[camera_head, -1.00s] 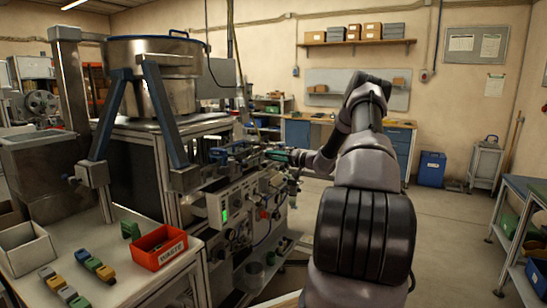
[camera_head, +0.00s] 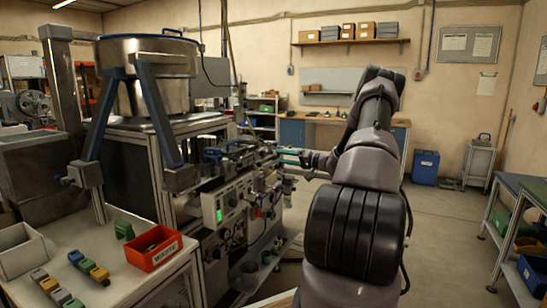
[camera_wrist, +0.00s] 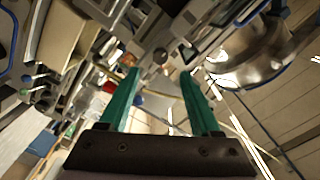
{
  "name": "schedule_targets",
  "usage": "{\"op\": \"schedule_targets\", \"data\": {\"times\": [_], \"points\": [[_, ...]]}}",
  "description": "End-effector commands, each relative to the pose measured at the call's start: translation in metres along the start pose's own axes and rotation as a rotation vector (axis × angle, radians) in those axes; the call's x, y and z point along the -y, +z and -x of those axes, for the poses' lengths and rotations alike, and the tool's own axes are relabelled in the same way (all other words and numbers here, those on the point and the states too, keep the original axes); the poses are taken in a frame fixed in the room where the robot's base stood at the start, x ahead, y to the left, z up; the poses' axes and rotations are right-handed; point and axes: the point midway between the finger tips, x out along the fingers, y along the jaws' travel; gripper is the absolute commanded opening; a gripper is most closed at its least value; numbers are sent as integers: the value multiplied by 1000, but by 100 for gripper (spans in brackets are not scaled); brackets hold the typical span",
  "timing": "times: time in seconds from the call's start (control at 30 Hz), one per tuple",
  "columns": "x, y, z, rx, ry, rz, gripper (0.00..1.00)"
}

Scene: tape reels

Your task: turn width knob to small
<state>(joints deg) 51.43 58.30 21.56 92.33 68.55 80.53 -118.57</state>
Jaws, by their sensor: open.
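The machine (camera_head: 235,200) with a metal bowl (camera_head: 150,75) on top stands left of my arm. Its front panel has a green-lit display (camera_head: 219,214) and several dark knobs and dials. I cannot tell which of them is the width knob. My gripper (camera_head: 287,157), with teal fingers, is beside the machine's upper right end in the head view. In the wrist view my gripper (camera_wrist: 158,70) is open, with nothing seen held between the fingers. Machine parts fill the view beyond the fingertips, and the bowl (camera_wrist: 255,55) shows at upper right.
A table (camera_head: 120,285) at front left holds a red bin (camera_head: 153,258), a pale bin (camera_head: 20,250) and several coloured blocks. The floor (camera_head: 440,235) between my arm and that bench is clear.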

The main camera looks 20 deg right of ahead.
Motion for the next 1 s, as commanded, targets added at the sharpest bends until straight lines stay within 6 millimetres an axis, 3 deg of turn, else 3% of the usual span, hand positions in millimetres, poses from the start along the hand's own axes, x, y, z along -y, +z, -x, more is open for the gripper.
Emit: {"op": "schedule_targets", "data": {"times": [0.1, 0.23, 0.8, 0.93, 1.0], "points": [[0, 0, 19, -1, 1, -1, 64], [0, 0, 30, -1, 1, 0, 64], [1, 1, 32, 3, 0, 0, 64], [21, 7, 20, 63, 3, -6, 64], [46, 15, 9, 136, 13, -14, 64]]}}
